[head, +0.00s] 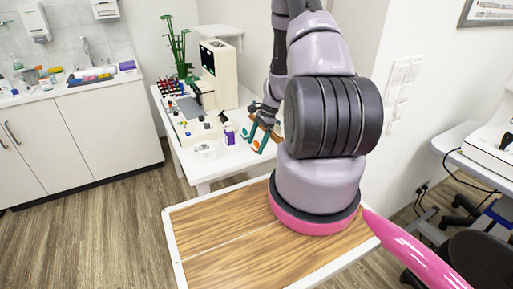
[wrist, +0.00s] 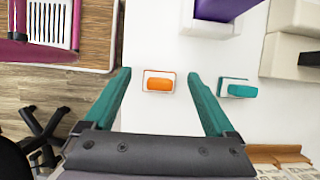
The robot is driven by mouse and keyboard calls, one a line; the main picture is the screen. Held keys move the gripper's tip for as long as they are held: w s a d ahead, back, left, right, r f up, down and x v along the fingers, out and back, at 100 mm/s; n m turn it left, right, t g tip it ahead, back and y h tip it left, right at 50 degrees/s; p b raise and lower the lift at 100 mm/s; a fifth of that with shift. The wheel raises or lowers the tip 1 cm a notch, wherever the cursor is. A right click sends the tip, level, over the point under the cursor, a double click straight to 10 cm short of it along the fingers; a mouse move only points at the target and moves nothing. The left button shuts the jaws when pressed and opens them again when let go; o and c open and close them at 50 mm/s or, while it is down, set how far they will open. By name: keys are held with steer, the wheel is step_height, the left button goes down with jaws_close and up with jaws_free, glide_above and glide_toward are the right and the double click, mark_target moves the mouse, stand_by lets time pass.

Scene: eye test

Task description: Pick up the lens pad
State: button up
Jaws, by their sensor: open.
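My gripper (wrist: 160,76) is open, with its two teal fingers spread apart and nothing held between them. In the wrist view a small orange block (wrist: 158,84) on a white, orange-rimmed base lies between the fingertips, apart from both. A similar teal block (wrist: 238,90) on a pale base lies just right of the right finger. Either may be the lens pad; I cannot tell which from the picture. In the head view my gripper (head: 259,136) is over the right part of the white table (head: 203,172), and the small blocks are hard to make out.
A purple-and-white item (head: 229,135) stands left of my gripper; its purple part (wrist: 220,8) shows at the wrist view's top.

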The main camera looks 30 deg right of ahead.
mark_target(256, 141)
steer(key=shift+c, duration=0.3)
steer(key=c, duration=1.4)
steer(key=shift+o, duration=0.2)
step_height(256, 141, up, 10)
steer(key=shift+r, duration=0.1)
